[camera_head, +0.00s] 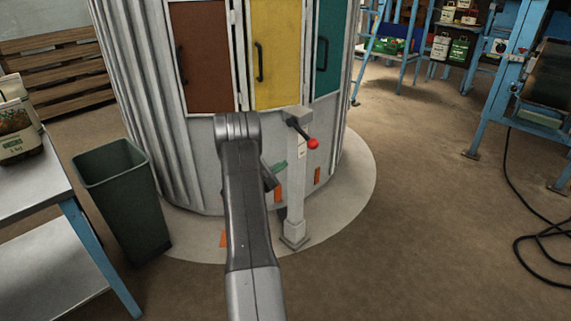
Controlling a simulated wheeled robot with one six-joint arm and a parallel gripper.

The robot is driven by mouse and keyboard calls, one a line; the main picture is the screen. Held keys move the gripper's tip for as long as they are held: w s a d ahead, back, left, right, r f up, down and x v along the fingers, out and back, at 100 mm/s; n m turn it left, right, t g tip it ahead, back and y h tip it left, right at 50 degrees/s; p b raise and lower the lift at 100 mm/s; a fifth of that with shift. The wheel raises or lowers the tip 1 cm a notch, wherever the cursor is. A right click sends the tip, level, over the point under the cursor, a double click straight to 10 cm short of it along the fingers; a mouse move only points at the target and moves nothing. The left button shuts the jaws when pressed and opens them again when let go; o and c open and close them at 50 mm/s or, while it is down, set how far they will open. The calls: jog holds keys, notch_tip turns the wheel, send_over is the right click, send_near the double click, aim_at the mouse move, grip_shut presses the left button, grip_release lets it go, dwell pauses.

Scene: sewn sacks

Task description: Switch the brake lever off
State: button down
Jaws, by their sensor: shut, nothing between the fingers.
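The brake lever (301,131) is a dark rod with a red ball knob (313,143). It sits on top of a pale grey post (296,190) in front of the round metal cabinet. The rod slants down to the right from the post's head. My arm rises from the bottom centre, just left of the post, and its bend stands left of the lever. I cannot make out my gripper; it seems hidden behind my arm. A dark part of my arm shows between the arm and the post. Nothing of mine visibly touches the lever.
The round cabinet (210,150) has brown, yellow and teal doors. A green bin (125,200) and a blue-legged table (45,190) stand left. Blue-framed racks stand at the right, with a black cable (545,235) on the floor. The floor right of the post is clear.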

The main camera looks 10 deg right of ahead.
aim_at(302, 133)
jog(key=w+d+r+b, duration=0.1)
jog(key=w+d+r, duration=0.2)
jog(key=d, duration=0.5)
jog(key=shift+d+r, duration=0.2)
jog(key=shift+r, duration=0.1)
jog(key=shift+r, duration=0.1)
